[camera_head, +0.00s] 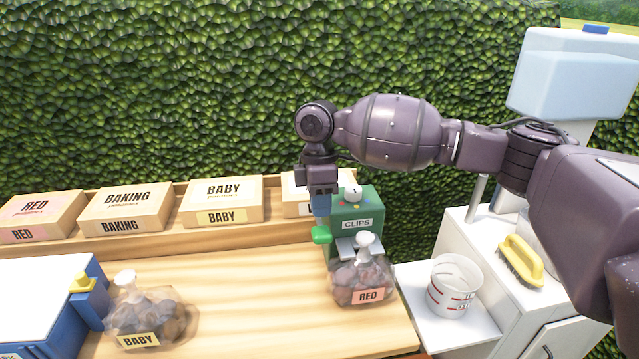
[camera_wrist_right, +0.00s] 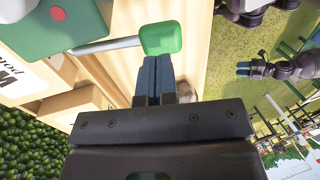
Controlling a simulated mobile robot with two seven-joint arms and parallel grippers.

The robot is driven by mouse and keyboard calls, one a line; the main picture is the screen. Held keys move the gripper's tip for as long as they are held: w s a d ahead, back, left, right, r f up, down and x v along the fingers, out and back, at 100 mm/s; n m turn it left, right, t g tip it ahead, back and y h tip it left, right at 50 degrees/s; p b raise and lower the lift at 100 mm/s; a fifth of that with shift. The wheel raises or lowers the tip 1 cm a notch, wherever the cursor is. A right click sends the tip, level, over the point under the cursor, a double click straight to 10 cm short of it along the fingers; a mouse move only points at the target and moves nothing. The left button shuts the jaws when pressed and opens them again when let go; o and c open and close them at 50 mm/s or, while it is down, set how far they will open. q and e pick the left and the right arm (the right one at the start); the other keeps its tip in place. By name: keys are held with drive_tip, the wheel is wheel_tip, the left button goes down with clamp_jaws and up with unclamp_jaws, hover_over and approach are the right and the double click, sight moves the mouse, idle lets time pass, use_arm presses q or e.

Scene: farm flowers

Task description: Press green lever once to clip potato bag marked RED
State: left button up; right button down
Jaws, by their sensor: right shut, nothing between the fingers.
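The green lever (camera_head: 322,235) sticks out from the left side of the green clip machine (camera_head: 357,209) marked CLIPS. Its knob also shows in the right wrist view (camera_wrist_right: 162,38). My right gripper (camera_head: 321,208) points down just above the knob, its blue fingers shut and empty. The fingertips look very close to the knob; I cannot tell if they touch. The clear potato bag marked RED (camera_head: 362,284) stands upright at the machine's front, its neck under the machine's head. In the right wrist view, a small dark arm with blue fingertips (camera_wrist_right: 243,69) looks like my left gripper.
A bag marked BABY (camera_head: 150,315) stands at left beside a blue and white scale (camera_head: 45,300). Boxes marked RED (camera_head: 40,215), BAKING (camera_head: 125,207) and BABY (camera_head: 222,202) line the back. A white bucket (camera_head: 455,287) and yellow brush (camera_head: 522,262) are at right. The middle table is clear.

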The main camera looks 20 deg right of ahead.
sight(322, 230)
drive_tip(key=shift+x, duration=1.6)
